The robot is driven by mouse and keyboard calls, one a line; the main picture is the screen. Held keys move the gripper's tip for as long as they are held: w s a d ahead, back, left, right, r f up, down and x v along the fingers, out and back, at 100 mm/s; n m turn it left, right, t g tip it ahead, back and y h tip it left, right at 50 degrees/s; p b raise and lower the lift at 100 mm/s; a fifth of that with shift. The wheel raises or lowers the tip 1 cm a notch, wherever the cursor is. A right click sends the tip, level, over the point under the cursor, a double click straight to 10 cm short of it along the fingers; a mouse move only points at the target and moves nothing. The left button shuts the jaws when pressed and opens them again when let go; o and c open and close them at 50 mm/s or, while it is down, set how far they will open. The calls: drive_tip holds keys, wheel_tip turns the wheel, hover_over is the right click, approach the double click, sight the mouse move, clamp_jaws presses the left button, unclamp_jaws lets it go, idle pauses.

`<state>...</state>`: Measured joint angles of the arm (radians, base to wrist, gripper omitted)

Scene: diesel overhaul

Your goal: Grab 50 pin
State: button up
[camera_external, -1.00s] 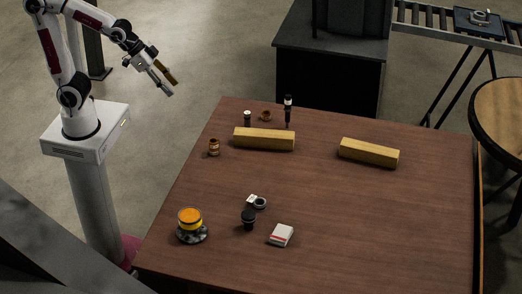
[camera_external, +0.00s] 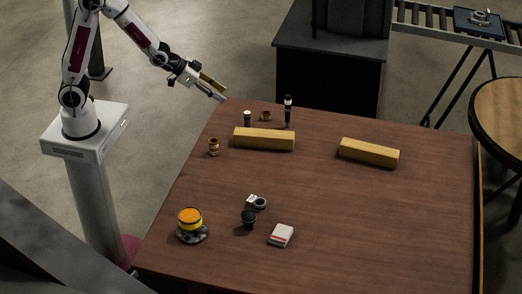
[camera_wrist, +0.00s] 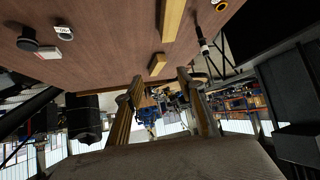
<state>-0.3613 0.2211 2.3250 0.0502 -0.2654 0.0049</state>
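No part carries a readable "50", so I cannot tell which thing is the 50 pin. On the table's far side stand a small dark cylinder with a pale top (camera_external: 247,119) and a taller black upright piece with white bands (camera_external: 288,110); the latter also shows in the wrist view (camera_wrist: 202,42). Copper-coloured ring-like parts lie near the blocks, one at the left (camera_external: 214,147) and one behind (camera_external: 266,116). My gripper (camera_external: 216,89) is in the air by the table's far left corner, apart from all parts. In the wrist view its fingers (camera_wrist: 165,88) are spread and empty.
Two yellow blocks, left (camera_external: 264,140) and right (camera_external: 369,153), lie on the brown table (camera_external: 340,215). An orange-and-yellow round part (camera_external: 190,218), a black knob-like part (camera_external: 248,220), a white part with a ring (camera_external: 257,202) and a white-red box (camera_external: 281,235) are nearer the front.

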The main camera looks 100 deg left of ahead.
drive_tip(key=w+a+f+n+t+y, duration=0.1)
drive_tip(key=w+a+f+n+y, duration=0.15)
drive_tip(key=a+f, duration=0.8)
drive_tip(key=t+y, duration=0.1)
approach(247, 120)
drive_tip(key=shift+w+a+f+n, duration=0.15)
drive_tip(key=shift+w+a, duration=0.2)
drive_tip(key=shift+a, duration=0.2)
drive_tip(key=shift+w+a+f+n, duration=0.1)
drive_tip(key=shift+w+a, duration=0.3)
drive_tip(key=shift+a, duration=0.15)
drive_tip(key=shift+s+a+f+y, duration=0.2)
drive_tip(key=shift+s+f+y, duration=0.05)
drive_tip(key=shift+f, duration=0.05)
drive_tip(key=shift+x, duration=1.3)
drive_tip(key=shift+w, duration=0.15)
